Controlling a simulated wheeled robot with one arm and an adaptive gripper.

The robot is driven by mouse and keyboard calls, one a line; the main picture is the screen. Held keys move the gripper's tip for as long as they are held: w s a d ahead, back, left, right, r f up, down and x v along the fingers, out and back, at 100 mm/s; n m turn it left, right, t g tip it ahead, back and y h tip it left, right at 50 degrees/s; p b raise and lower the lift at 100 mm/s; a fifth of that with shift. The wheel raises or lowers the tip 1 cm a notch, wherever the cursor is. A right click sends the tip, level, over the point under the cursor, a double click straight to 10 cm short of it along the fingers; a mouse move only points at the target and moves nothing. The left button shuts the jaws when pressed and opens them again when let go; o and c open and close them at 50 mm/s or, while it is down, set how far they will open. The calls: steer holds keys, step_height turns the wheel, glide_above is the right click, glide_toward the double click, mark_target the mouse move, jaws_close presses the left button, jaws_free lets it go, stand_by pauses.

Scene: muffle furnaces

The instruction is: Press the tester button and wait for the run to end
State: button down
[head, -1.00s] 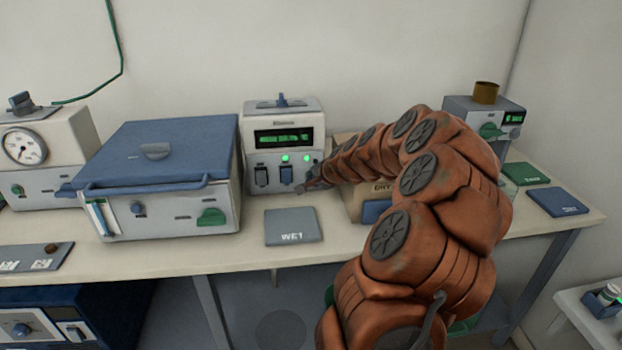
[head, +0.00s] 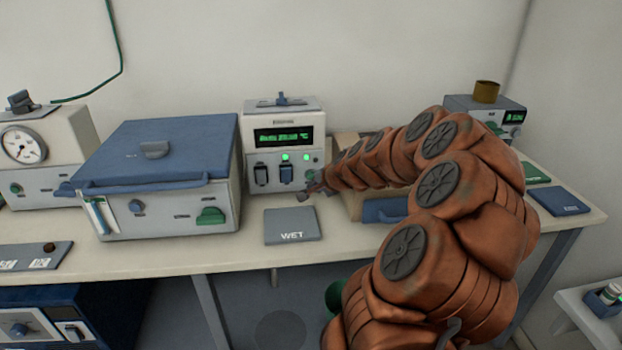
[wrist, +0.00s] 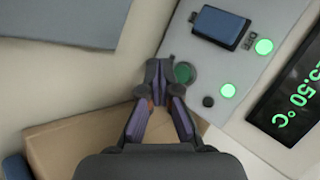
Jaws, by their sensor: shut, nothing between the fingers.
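The tester (head: 284,116) is a light grey box with a green-lit display, at the back middle of the bench. Its display (wrist: 290,95) shows green digits ending in "5.50 °C" in the wrist view. Two green lamps are lit on its panel. A round dark green button (wrist: 184,72) sits on the panel; it also shows in the head view (head: 310,176). My gripper (wrist: 159,68) is shut and empty. Its fingertips are just left of the button in the wrist view; I cannot tell if they touch it.
A blue-lidded box (head: 160,150) stands left of the tester. A pad marked WET (head: 291,226) lies in front. A cardboard-coloured box (wrist: 85,145) is beside my fingers. A dial instrument (head: 45,155) is far left, and another device with a brass cup (head: 487,92) is at right.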

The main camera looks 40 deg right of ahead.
steer(key=shift+s+a+f+b, duration=0.1)
steer(key=shift+s+a+b, duration=0.25)
steer(key=shift+s+a, duration=0.7)
steer(key=shift+s+d, duration=0.1)
steer(key=shift+d, duration=0.05)
